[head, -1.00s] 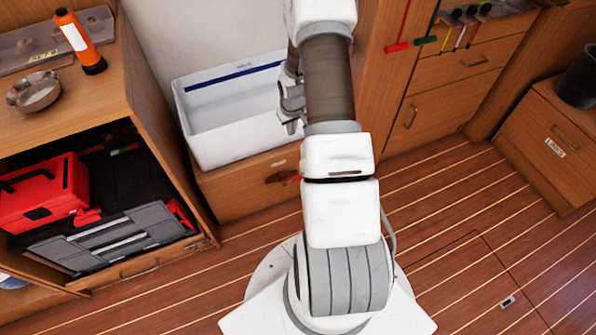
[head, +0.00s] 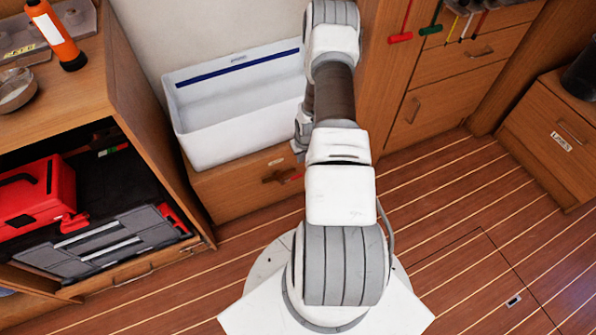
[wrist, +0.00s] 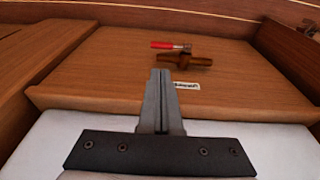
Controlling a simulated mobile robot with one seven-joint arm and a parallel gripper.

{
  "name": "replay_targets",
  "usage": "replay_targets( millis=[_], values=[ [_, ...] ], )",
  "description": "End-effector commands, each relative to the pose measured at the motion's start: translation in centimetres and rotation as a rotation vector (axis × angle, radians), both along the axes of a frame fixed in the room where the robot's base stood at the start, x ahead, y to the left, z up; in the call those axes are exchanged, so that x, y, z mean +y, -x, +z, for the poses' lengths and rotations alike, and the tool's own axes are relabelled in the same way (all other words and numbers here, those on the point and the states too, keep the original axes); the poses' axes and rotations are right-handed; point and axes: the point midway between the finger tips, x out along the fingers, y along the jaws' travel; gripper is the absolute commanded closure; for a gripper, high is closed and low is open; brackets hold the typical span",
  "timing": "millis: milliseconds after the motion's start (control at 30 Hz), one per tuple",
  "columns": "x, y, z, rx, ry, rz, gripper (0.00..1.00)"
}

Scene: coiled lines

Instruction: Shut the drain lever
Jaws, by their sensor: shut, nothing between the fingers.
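In the head view, the red handle (head: 297,177) shows just right of the valve body (head: 277,176), partly behind my arm. My gripper (wrist: 160,72) is shut and empty. In the wrist view its tips point toward the valve, and I see no contact. In the head view my gripper (head: 298,148) is mostly hidden by my arm, at the white bin's right front corner, above the lever.
The white bin (head: 205,150) stands on the wooden box; its edge also shows in the wrist view (wrist: 60,140). A small label (wrist: 187,85) sits near the valve. An open cabinet (head: 125,60) with a red toolbox (head: 62,190) stands left. The floor to the right is clear.

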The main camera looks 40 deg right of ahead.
Motion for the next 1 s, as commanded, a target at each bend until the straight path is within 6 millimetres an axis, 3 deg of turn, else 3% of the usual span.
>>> replay_targets(
  millis=[167, 700, 1000],
  values=[
    [0.0, -0.2, -1.7, 0.002, -0.001, 0.0, 1.0],
    [-0.5, -2.3, -12.1, 0.001, -0.001, 0.0, 1.0],
    [-0.6, -2.6, -13.7, 0.0, 0.0, 0.0, 1.0]
  ],
)
